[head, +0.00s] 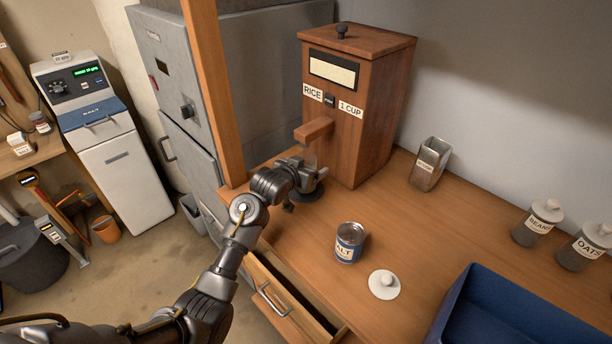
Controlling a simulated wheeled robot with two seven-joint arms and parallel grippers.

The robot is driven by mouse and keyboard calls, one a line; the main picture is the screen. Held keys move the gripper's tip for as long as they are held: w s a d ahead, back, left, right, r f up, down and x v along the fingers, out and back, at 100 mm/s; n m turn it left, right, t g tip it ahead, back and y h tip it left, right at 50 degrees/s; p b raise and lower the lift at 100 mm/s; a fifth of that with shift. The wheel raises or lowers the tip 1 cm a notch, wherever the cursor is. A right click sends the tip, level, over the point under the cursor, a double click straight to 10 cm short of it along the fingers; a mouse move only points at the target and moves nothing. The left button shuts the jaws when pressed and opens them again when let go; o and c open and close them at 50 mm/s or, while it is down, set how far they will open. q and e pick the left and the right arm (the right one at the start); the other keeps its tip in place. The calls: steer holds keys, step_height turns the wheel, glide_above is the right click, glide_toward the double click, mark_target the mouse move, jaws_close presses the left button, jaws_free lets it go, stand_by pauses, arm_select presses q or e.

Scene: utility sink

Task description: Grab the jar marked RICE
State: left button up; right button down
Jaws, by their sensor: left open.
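My left gripper (316,173) is open, in front of the wooden dispenser below its spout. The word RICE shows on a label on this tall wooden dispenser (345,145), beside a 1 CUP label. No separate jar with a readable RICE label shows. A dark round base (308,194) shows under my left gripper; my gripper hides much of that spot, and I cannot tell whether a jar stands there. A jar marked BEANS (537,222) and a jar marked OATS (583,248) stand at the right. My right gripper is not in view.
An open can (348,243) with a blue label partly reading ALT stands mid-counter, near a loose white lid (384,284). A metal scoop-like container (430,164) stands by the wall. A blue bin (465,300) is at lower right. A drawer (285,300) stands open in front.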

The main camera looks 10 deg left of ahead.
arm_select(q)
steer(key=c, duration=1.2)
steer(key=shift+r, duration=0.1)
